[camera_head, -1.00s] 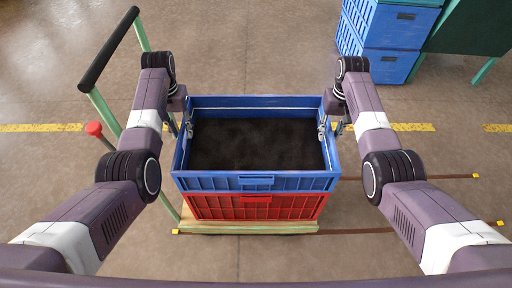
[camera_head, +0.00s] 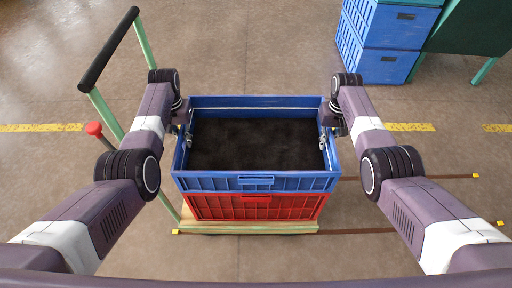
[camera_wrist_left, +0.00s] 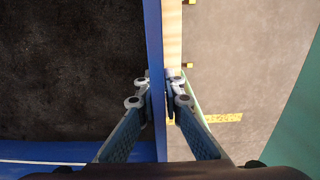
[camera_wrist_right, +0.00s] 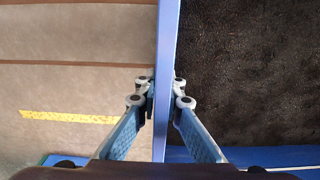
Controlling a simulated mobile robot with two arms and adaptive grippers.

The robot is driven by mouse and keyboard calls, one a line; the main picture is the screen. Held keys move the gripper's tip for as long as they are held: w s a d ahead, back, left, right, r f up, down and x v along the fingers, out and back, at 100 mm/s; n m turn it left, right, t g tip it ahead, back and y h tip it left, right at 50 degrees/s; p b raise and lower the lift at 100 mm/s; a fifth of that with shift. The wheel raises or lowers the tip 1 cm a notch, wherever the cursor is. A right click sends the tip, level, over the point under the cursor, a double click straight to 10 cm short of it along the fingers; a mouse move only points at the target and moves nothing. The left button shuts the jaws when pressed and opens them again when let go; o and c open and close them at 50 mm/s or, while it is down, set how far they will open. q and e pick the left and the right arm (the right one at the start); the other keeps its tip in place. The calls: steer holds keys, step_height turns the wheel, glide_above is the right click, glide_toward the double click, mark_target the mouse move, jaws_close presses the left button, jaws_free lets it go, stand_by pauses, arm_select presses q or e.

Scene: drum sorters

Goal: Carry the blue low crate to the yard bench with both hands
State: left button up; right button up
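The blue low crate (camera_head: 215,184), filled with dark soil-like material, sits level on top of a red crate (camera_head: 225,206). My left gripper (camera_head: 184,134) is at the middle of its left wall, one finger inside and one outside. In the left wrist view, its fingertips (camera_wrist_left: 158,92) press close on both faces of the wall. My right gripper (camera_head: 327,136) grips the right wall the same way; its fingertips (camera_wrist_right: 162,92) also close on the wall in the right wrist view. A dark green table-like top (camera_head: 475,28) at the upper right may be the yard bench.
The red crate rests on a wooden-decked cart (camera_head: 250,227) with a black handle bar (camera_head: 108,48) and a red knob (camera_head: 94,128) at the left. Stacked blue crates (camera_head: 388,65) stand at the upper right. Open floor lies behind the cart.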

mark_target(182, 129)
arm_select(q)
jaws_close()
arm_select(e)
jaws_close()
arm_select(q)
steer(key=shift+w+r, duration=0.1)
steer(key=shift+r, duration=0.05)
arm_select(e)
steer(key=shift+w+r, duration=0.1)
steer(key=shift+r, duration=0.05)
arm_select(q)
steer(key=shift+r, duration=0.1)
arm_select(e)
steer(key=shift+r, duration=0.1)
